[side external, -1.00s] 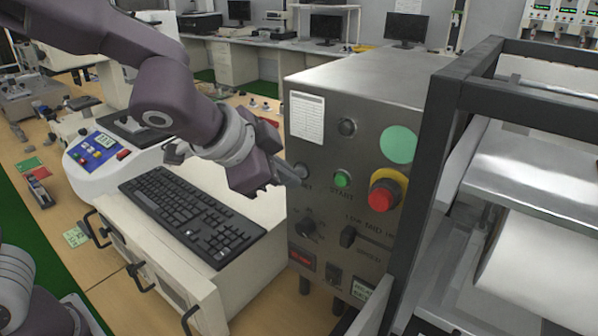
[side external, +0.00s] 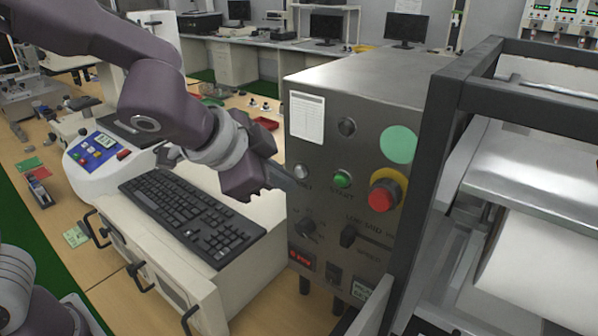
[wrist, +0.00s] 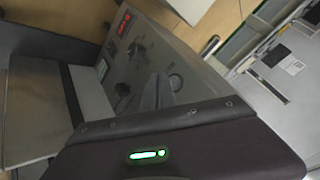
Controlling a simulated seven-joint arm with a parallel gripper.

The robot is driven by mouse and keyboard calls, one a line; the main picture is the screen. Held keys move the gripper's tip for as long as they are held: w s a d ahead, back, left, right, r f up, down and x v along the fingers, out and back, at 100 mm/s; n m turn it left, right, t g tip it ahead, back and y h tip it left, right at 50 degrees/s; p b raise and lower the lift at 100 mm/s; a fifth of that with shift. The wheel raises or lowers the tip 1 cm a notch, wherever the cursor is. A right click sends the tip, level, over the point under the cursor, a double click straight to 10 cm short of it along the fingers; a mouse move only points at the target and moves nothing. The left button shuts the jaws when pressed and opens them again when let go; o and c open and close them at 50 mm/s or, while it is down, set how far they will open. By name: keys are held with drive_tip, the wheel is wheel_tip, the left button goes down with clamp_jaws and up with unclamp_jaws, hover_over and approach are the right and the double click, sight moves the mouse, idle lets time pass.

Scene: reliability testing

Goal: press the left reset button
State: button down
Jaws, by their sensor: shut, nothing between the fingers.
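The reset button (side external: 301,171) is a round silver button on the left of the grey machine's front panel (side external: 325,215), above a partly covered label. My gripper (side external: 285,184) is shut and empty, just left of and below the button in the side view. A small gap seems to lie between fingertips and button, but contact is hard to judge. In the wrist view, the closed fingers (wrist: 158,93) point at the panel, with a round silver button (wrist: 174,82) right beside the tips. Whether the button is pushed in cannot be told.
A green start button (side external: 342,179) and a red emergency knob (side external: 384,195) on yellow sit to the right. A dark knob (side external: 306,228) and red display (side external: 301,258) are below. A keyboard (side external: 190,213) lies under my arm. A dark frame (side external: 420,200) stands at right.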

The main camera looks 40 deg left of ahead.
drive_tip(key=shift+s, duration=0.1)
drive_tip(key=s, duration=0.5)
idle(0.4)
idle(0.4)
drive_tip(key=s+a+n+g, duration=0.1)
drive_tip(key=s+a+n, duration=0.3)
drive_tip(key=s, duration=0.4)
drive_tip(key=s+a+r+n+g+y, duration=0.1)
drive_tip(key=s+a+n, duration=0.3)
drive_tip(key=s, duration=0.5)
drive_tip(key=shift+a+r+n+g, duration=0.15)
drive_tip(key=shift+a+n+g, duration=0.15)
drive_tip(key=shift+a+g, duration=0.5)
drive_tip(key=shift+a, duration=0.2)
